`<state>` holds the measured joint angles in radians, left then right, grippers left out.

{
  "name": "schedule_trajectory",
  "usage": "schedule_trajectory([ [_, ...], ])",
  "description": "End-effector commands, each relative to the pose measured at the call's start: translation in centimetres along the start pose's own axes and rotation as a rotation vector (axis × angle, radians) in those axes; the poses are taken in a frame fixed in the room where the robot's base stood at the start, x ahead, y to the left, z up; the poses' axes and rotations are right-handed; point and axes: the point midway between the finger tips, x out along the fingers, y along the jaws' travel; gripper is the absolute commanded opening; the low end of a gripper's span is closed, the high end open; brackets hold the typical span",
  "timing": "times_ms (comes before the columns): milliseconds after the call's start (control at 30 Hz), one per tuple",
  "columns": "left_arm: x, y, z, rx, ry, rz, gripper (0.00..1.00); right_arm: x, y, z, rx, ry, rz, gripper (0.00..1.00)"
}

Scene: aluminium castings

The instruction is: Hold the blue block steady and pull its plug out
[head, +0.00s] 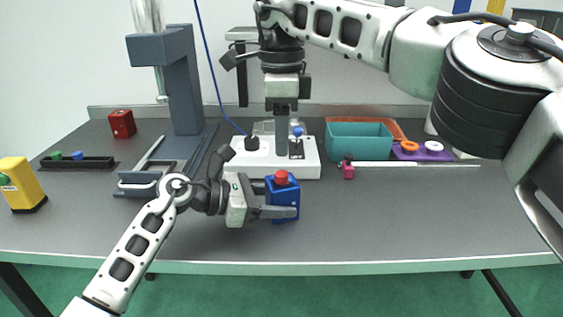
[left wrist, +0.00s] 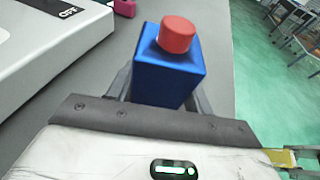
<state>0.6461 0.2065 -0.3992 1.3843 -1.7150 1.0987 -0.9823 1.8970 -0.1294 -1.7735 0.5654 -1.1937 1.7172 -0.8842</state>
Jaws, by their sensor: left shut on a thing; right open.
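The blue block (head: 284,203) is upright near the front middle of the table, with the red plug (head: 282,177) in its top. My left gripper (head: 279,206) is shut on the block from the left side. In the left wrist view the blue block (left wrist: 168,75) sits between the fingers, and the red plug (left wrist: 177,34) stands up from its top face. My right gripper (head: 283,150) is open and points down behind the block, in front of the white device. Its fingers are seen edge-on and look empty.
The white device (head: 305,168) stands behind the block. A teal bin (head: 358,142), a purple tray (head: 423,153) and a small pink clamp (head: 348,170) are to the right. A grey stand (head: 181,90) is on the left. The table's front right (head: 420,215) is clear.

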Motion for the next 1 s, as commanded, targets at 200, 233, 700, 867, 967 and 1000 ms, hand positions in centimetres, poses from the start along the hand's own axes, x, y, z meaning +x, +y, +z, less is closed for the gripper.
schedule_trajectory([
  [200,0.0,0.0,-0.1,0.000,0.002,0.000,0.27,4.1,0.0,0.0,0.000,0.000,0.002,0.48],
  [233,0.0,0.0,-0.1,0.000,0.002,0.000,0.27,4.6,0.0,0.0,0.000,0.000,0.003,0.48],
  [700,0.0,0.0,-0.1,0.000,0.002,0.001,0.27,7.1,0.0,0.0,0.001,-0.002,0.000,0.48],
  [867,0.0,0.0,-0.1,0.000,0.002,0.001,0.27,7.0,0.0,0.0,0.001,-0.002,0.000,0.34],
  [967,0.0,0.0,-0.1,0.000,0.002,0.001,0.27,7.0,0.0,0.0,0.001,-0.002,0.000,0.07],
  [1000,0.0,0.0,-0.1,0.000,0.002,0.001,0.27,7.0,0.0,0.0,0.001,-0.002,0.000,0.01],
])
